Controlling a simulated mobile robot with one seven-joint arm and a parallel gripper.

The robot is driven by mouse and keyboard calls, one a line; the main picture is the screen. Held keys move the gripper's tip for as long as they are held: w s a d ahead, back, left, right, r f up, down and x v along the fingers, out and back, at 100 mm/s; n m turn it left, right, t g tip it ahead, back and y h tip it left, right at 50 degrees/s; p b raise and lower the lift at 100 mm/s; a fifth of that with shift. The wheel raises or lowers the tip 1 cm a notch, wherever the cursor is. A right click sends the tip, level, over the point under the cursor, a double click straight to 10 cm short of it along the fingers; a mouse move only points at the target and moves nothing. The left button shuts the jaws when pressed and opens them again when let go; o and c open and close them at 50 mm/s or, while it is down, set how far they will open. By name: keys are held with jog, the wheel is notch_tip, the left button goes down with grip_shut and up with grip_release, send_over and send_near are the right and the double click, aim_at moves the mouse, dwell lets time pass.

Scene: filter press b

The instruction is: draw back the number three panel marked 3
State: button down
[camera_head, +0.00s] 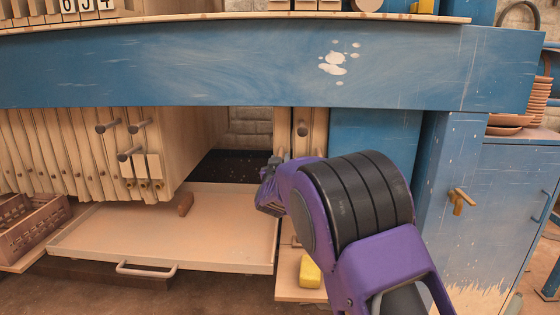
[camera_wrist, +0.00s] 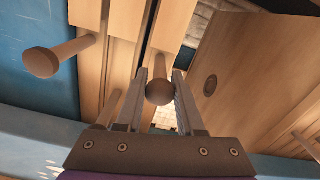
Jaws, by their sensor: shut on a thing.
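My gripper (camera_head: 272,168) is under the blue beam, at the right side of the gap between the wooden panels. In the wrist view my gripper (camera_wrist: 160,82) has its two fingers on either side of a round-ended wooden peg handle (camera_wrist: 158,93), shut on it. The peg is at a pale wooden panel (camera_wrist: 173,32), which also seems to show in the head view (camera_head: 283,130). No number 3 can be read on this panel. A neighbouring panel (camera_head: 318,130) has a free peg (camera_head: 302,130); a free peg also shows in the wrist view (camera_wrist: 42,62).
Several panels (camera_head: 55,150) stand packed at left, some with dark pegs. A wide tray (camera_head: 180,240) lies below the open gap. A yellow block (camera_head: 309,270) is on a board at right. A blue cabinet (camera_head: 510,200) stands far right.

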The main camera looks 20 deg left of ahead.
jog(key=shift+w+d, duration=0.1)
jog(key=shift+d, duration=0.1)
jog(key=c, duration=0.5)
grip_release()
jog(key=shift+a, duration=0.1)
jog(key=shift+s, duration=0.7)
jog(key=v, duration=1.6)
jog(key=shift+s+f, duration=0.1)
